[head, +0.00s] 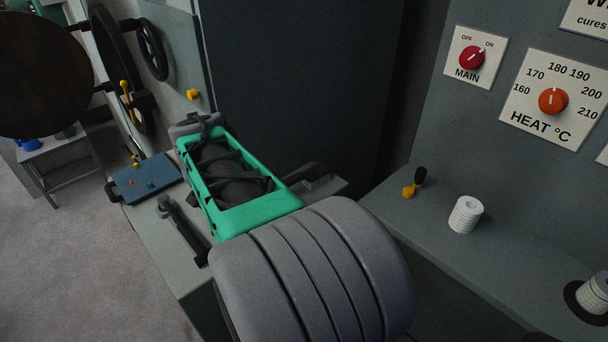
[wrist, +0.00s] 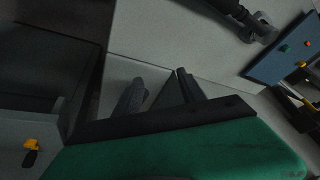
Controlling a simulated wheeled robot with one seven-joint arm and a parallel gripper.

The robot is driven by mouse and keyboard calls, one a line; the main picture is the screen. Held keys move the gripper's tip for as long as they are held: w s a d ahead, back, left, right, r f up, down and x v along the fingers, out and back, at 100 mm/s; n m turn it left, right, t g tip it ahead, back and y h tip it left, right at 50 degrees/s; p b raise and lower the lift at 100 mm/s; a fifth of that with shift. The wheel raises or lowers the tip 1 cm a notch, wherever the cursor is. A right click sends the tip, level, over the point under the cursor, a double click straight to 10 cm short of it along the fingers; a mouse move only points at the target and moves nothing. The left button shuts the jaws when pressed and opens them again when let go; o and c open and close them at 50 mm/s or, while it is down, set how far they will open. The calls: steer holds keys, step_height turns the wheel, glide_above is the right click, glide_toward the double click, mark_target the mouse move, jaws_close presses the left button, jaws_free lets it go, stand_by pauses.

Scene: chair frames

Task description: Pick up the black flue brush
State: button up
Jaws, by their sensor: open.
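My arm hides the gripper in the head view.
A black tool with a grey end (head: 180,230) lies on the bench left of my arm and shows in the wrist view (wrist: 250,20). A blue box with buttons (head: 147,181) is beyond it. A yellow-and-black knob (head: 413,184) and white spool (head: 466,215) stand on the right ledge.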

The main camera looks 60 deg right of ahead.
mark_target(297, 175)
steer(key=s+d+m, duration=0.1)
steer(key=d+m, duration=0.1)
steer(key=d, duration=0.3)
steer(key=s+d+m+g+h, duration=0.1)
steer(key=s+d+m, duration=0.1)
steer(key=d, duration=0.4)
steer(key=s+d+m, duration=0.2)
steer(key=d+m, duration=0.2)
steer(key=d, duration=0.1)
steer(key=shift+s+d+r+g+h+p, duration=0.1)
steer(key=shift+d+r+g+h+p, duration=0.1)
steer(key=shift+g+h+p, duration=0.15)
steer(key=shift+m, duration=0.3)
steer(key=p+x, duration=0.1)
steer(key=x, duration=0.6)
steer(key=shift+d+f, duration=0.1)
steer(key=shift+d, duration=0.05)
steer(key=shift+c, duration=0.3)
jaws_close()
